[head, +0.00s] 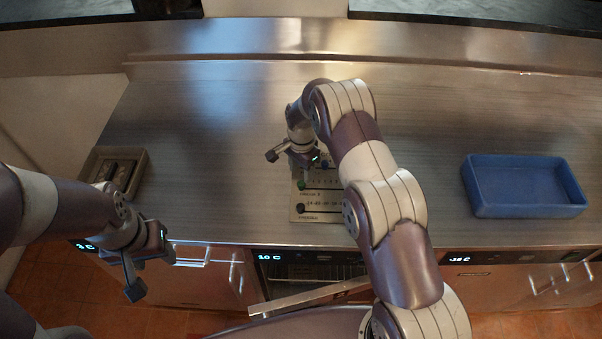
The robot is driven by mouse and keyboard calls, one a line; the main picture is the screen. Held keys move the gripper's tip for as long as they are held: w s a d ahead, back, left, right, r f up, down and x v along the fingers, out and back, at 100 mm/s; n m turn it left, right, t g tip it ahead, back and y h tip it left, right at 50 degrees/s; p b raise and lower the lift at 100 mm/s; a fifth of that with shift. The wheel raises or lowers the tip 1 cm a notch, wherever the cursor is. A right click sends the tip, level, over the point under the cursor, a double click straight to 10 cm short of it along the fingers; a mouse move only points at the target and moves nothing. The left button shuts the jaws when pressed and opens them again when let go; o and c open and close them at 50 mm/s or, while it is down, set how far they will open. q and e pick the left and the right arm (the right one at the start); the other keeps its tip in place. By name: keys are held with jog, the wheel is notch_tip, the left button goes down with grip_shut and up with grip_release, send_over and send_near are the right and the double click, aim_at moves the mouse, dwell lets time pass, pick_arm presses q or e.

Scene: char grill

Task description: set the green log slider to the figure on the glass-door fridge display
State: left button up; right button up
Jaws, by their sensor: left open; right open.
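The log board (328,213) is a pale panel on the counter with printed scales and sliders. Its green slider (301,184) is at the left part of the middle row; the scale figures are too small to read surely. My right gripper (293,157) is open above the board's upper left, just over the green slider; I cannot tell whether it touches. The middle unit's display (269,257) reads 10 C; racks show below it, so it looks like the glass-door fridge. My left gripper (150,265) is open and empty in front of the counter at the left.
A black slider (301,208) and a blue slider (324,164) share the board, partly behind my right arm. Other displays read about 3 C (85,246) and -18 C (459,259). A blue tray (524,210) stands right, a brown box (137,181) left.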

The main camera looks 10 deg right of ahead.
aim_at(301, 182)
jog(key=f, duration=0.1)
jog(key=f+p, duration=0.1)
jog(key=f, duration=0.2)
jog(key=shift+w+f, duration=0.25)
jog(key=shift+s+f, duration=0.25)
jog(key=shift+s, duration=0.05)
jog(key=shift+w, duration=0.1)
jog(key=shift+w+f, duration=0.1)
jog(key=c, duration=0.3)
grip_shut()
jog(key=s+d+b, duration=0.1)
jog(key=d, duration=0.5)
jog(key=s+d+b, duration=0.2)
jog(key=d, duration=0.4)
jog(key=s+d+b, duration=0.2)
jog(key=d, duration=0.4)
jog(key=shift+d, duration=0.25)
jog(key=shift+s+d, duration=0.15)
jog(key=shift+d, duration=0.35)
jog(key=shift+r, duration=0.2)
